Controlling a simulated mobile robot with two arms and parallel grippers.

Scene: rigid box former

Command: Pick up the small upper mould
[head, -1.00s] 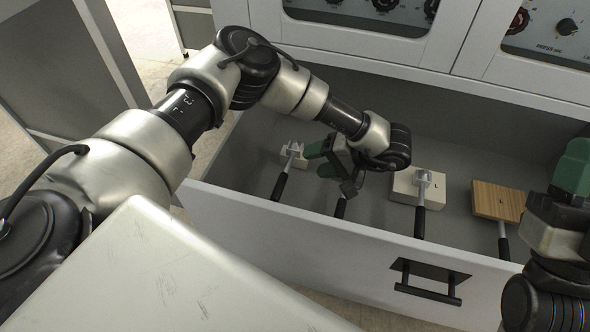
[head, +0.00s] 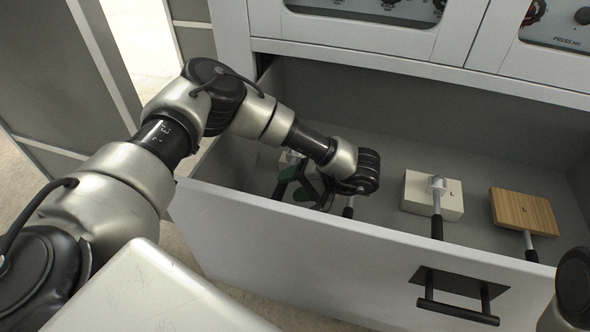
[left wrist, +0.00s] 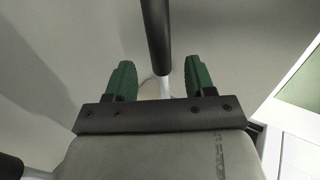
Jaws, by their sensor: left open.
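A small pale mould (head: 291,157) sits at the left end of the open drawer, partly hidden by my left gripper. I take it for the small upper mould. My left gripper (head: 297,184) is open and low in the drawer, over this mould's handle. In the left wrist view, a black handle (left wrist: 156,35) with a pale metal shaft runs between the two green fingers of the left gripper (left wrist: 160,80), with gaps on both sides. My right gripper is out of view.
A larger white mould (head: 417,190) marked L and a wooden mould (head: 522,208) marked L lie to the right. The drawer front (head: 330,250) rises nearest me.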

